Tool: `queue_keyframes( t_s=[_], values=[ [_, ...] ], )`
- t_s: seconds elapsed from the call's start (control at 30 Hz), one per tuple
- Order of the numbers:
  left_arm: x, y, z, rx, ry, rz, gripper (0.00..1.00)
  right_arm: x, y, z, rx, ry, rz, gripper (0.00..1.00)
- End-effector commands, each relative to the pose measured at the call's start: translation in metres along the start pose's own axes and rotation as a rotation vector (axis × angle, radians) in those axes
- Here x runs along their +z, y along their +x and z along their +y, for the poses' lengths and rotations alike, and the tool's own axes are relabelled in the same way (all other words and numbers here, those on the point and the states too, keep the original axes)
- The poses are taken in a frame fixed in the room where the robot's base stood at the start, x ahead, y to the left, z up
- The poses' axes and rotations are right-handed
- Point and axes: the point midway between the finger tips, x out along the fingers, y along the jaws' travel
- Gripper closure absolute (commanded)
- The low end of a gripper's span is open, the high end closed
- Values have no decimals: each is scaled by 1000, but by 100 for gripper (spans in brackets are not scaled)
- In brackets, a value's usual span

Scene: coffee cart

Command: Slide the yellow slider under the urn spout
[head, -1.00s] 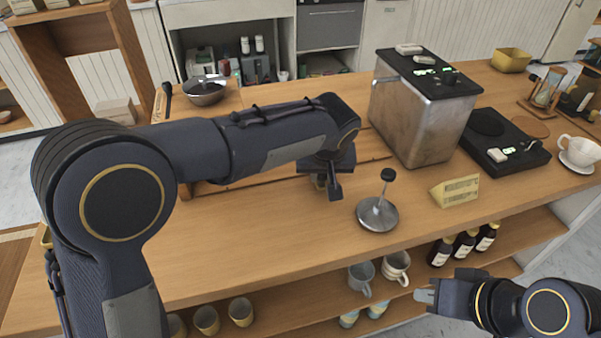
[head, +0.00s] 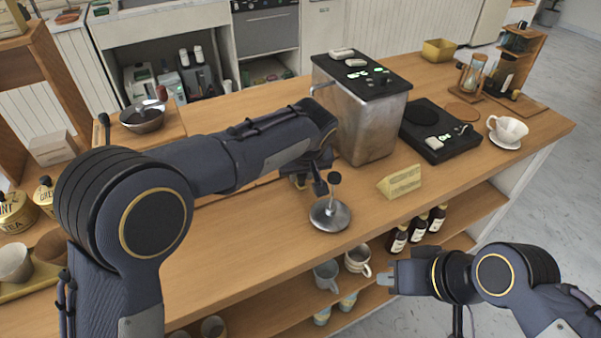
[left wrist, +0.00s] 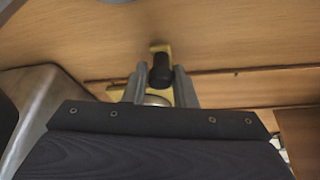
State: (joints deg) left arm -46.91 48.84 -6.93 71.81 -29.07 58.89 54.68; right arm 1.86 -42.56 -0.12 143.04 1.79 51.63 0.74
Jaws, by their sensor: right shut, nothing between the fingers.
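The urn (head: 360,120) is a steel box with a black top on the worktop; a silver spout-like part (head: 318,88) sticks out at its upper left. My left gripper (head: 315,178) is low over the worktop, left of the urn. In the left wrist view its two grey fingers (left wrist: 160,85) stand on either side of the slider's black knob (left wrist: 160,72); whether they press on it is unclear. Yellow parts of the slider (left wrist: 160,48) show around the knob, and a little yellow shows in the head view (head: 298,182). My right gripper (head: 388,277) is shut and empty, in front of the counter.
A black scale (head: 437,130) is right of the urn. Mugs (head: 357,261) and dark bottles (head: 418,228) stand on the shelf below.

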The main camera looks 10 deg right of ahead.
Motion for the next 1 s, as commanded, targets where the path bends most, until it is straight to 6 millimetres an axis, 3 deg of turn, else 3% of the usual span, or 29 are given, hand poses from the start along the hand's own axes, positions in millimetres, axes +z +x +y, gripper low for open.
queue_keyframes(
  t_s=[0.13, 0.47, 0.8, 1.0],
  values=[
    [0, 0, 0, 0, 0, 0, 59, 0, 0, 0, 0, 0, 0, 100],
    [0, -5, 0, 1, 0, 1, 59, 0, 0, 0, 0, 0, 0, 100],
    [-1, -60, 0, 2, 0, 2, 59, 0, -1, 0, 0, 0, 0, 100],
    [0, -77, 0, 1, 0, 1, 59, 0, -1, 0, 0, 0, 0, 100]
  ],
)
